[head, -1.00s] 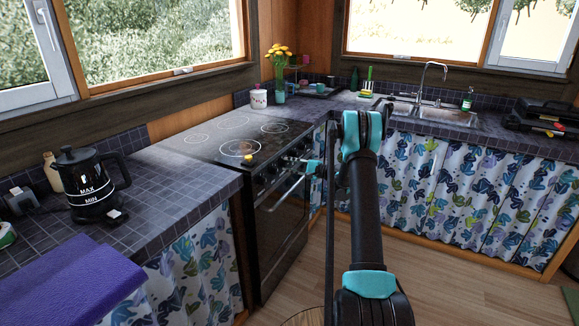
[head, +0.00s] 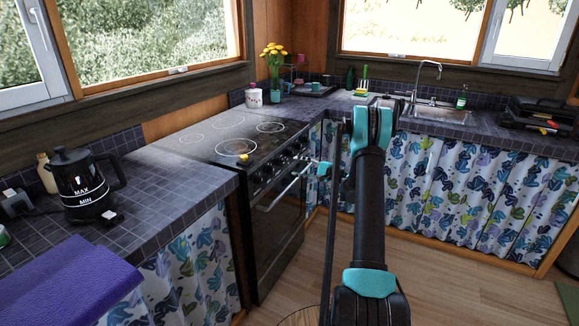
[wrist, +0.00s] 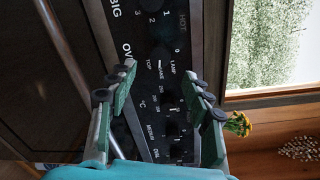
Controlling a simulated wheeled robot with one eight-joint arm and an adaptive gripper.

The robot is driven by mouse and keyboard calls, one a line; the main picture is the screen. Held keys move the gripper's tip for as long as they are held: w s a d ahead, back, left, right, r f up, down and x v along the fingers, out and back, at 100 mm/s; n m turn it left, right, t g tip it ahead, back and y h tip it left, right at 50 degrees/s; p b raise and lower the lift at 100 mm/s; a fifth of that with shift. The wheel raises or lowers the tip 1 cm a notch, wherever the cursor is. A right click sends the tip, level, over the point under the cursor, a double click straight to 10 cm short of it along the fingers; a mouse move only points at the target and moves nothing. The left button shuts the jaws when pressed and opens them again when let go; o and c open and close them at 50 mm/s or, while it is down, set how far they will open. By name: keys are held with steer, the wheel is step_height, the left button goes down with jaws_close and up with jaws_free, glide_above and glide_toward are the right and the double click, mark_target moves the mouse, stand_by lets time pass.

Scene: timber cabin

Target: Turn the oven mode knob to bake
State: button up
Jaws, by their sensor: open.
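The oven (head: 275,225) stands left of my arm in the head view, with dark knobs (head: 270,170) along its upper front edge. In the wrist view its dark control panel (wrist: 143,103) appears turned sideways, with white lettering. A dark round knob (wrist: 162,57) sits by the words OVEN, TOP, BAKE and LAMP. Its pointer setting is too dark to read. My gripper (wrist: 160,80) is open, its two green fingers with dark pads on either side of the panel's lettering. Nothing is visibly held. In the head view my arm mostly hides the gripper.
The oven's handle bar (head: 285,188) juts out below the knobs; a bar also crosses the wrist view (wrist: 75,55). A black kettle (head: 82,185) stands on the left counter.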

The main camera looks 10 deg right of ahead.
steer(key=shift+v, duration=2.6)
steer(key=s+a+r+n+g+h, duration=0.25)
steer(key=s+a, duration=0.35)
steer(key=s, duration=0.5)
steer(key=s+a+r+n+g+h, duration=0.25)
steer(key=s+a+h, duration=0.2)
steer(key=s, duration=0.55)
steer(key=s+d+f+n+h, duration=0.1)
steer(key=s+n+h, duration=0.1)
steer(key=s, duration=0.7)
steer(key=s+d+f+n+h, duration=0.2)
steer(key=s, duration=0.7)
steer(key=s+d+f+n+g+h, duration=0.1)
steer(key=s+f+n+h, duration=0.1)
steer(key=s, duration=0.7)
steer(key=shift+s+d+h, duration=0.2)
steer(key=shift+d+h, duration=0.1)
steer(key=shift+h, duration=0.2)
